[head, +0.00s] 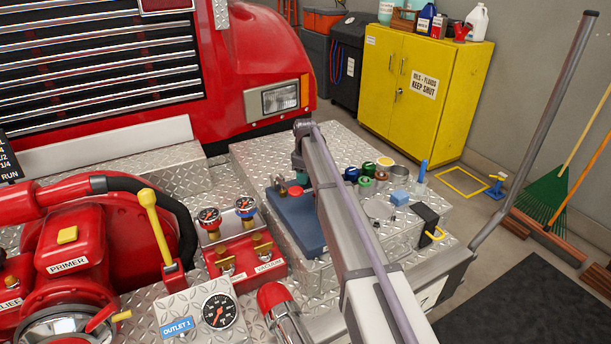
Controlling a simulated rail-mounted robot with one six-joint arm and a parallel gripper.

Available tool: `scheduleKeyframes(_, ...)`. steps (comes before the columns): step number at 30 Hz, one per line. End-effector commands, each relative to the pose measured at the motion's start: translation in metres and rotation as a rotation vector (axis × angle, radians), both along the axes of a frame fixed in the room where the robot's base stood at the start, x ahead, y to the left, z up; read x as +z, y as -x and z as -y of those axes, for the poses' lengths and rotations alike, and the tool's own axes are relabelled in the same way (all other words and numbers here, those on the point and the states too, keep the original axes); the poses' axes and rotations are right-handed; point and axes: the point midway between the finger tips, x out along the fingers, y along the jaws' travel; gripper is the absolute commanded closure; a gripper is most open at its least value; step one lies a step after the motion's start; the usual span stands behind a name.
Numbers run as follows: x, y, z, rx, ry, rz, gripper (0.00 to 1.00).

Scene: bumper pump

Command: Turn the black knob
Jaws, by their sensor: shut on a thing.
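I cannot make out a black knob for certain in the head view. A small dark round piece (351,174), dark blue or black, sits beside green round caps (385,163) on the diamond-plate bumper; I cannot tell what it is. My arm reaches from the bottom edge to a grey joint above the bumper. My gripper cannot be made out; its fingers seem hidden behind my arm.
Left stand a red primer housing (75,240), a yellow-handled lever (155,225), two small gauges and an outlet gauge (219,311). A yellow cabinet (415,90) stands behind.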

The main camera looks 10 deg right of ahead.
Motion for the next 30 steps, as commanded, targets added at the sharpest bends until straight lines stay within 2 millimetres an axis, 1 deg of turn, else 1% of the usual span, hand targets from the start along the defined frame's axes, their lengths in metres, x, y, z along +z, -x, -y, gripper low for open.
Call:
scheduleKeyframes(5,0.0,0.001,0.0,-0.001,0.0,-0.001,0.84)
scheduleKeyframes(6,0.0,0.001,0.0,-0.001,0.0,-0.001,0.57)
scheduleKeyframes(13,0.0,0.0,0.0,-0.001,0.0,0.0,0.35)
scheduleKeyframes(20,0.001,0.0,0.0,-0.002,0.0,0.0,0.35)
scheduleKeyframes(23,0.009,0.0,0.0,-0.002,0.0,0.0,0.35)
scheduleKeyframes(26,0.026,0.0,0.0,-0.002,0.0,0.0,0.35)
scheduleKeyframes(30,0.061,0.0,0.0,-0.002,0.0,0.0,0.35)
